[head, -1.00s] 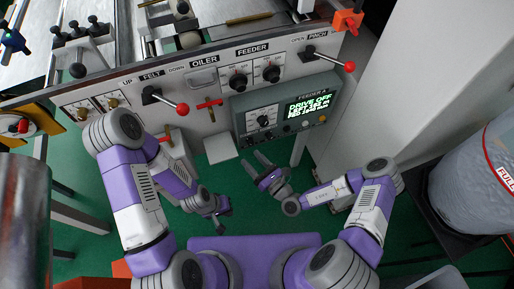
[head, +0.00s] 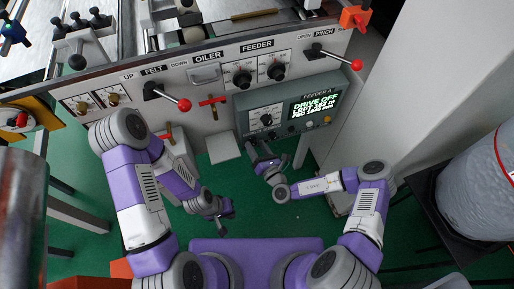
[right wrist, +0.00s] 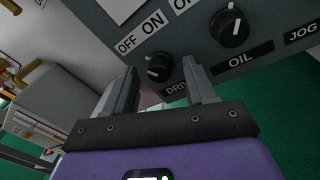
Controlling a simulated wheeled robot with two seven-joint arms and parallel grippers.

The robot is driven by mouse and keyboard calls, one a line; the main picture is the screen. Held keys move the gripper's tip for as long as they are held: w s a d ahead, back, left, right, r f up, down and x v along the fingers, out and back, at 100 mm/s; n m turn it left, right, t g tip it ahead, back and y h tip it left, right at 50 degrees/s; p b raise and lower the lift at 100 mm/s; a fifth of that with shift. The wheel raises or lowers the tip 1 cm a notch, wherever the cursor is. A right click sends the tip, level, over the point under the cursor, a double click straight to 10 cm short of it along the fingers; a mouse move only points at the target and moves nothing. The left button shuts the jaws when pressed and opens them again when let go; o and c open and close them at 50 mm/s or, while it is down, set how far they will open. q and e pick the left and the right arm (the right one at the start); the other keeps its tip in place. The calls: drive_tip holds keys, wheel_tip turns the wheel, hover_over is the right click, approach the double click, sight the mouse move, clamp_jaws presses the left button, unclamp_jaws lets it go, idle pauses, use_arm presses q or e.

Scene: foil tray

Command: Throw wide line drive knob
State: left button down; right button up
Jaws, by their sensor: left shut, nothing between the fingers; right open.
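The drive knob (right wrist: 160,66) is black with a white mark and sits under the OFF and ON labels in the right wrist view. My right gripper (right wrist: 160,72) is open, its fingers on either side of the knob in that view; I cannot tell whether they touch it. In the head view my right gripper (head: 256,150) is at the lower edge of the grey Feeder A box (head: 243,118) and hides part of it. The box's screen (head: 314,104) reads DRIVE OFF. My left gripper (head: 226,211) is shut and empty, low over the green floor.
The oil knob (right wrist: 229,27) is right of the drive knob in the right wrist view. Two feeder dials (head: 260,74) and red-tipped levers (head: 184,105) are on the panel above. A pale cabinet (head: 372,90) stands right of the box.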

clamp_jaws()
idle(0.3)
drive_tip(key=shift+m+p, duration=0.85)
drive_tip(key=shift+m, duration=0.05)
drive_tip(key=shift+s+a+f+m+t+h+p, duration=0.1)
drive_tip(key=shift+m+t+p, duration=0.25)
drive_tip(key=shift+m, duration=1.45)
drive_tip(key=shift+w+d+f+m+t+h+p, duration=0.1)
drive_tip(key=shift+m+t+p, duration=0.25)
drive_tip(key=shift+m, duration=1.45)
drive_tip(key=shift+s+a+f+m+t+h+p, duration=0.15)
drive_tip(key=shift+m+p, duration=0.35)
drive_tip(key=shift+m, duration=1.3)
drive_tip(key=shift+r+t, duration=0.1)
drive_tip(key=shift+t, duration=0.15)
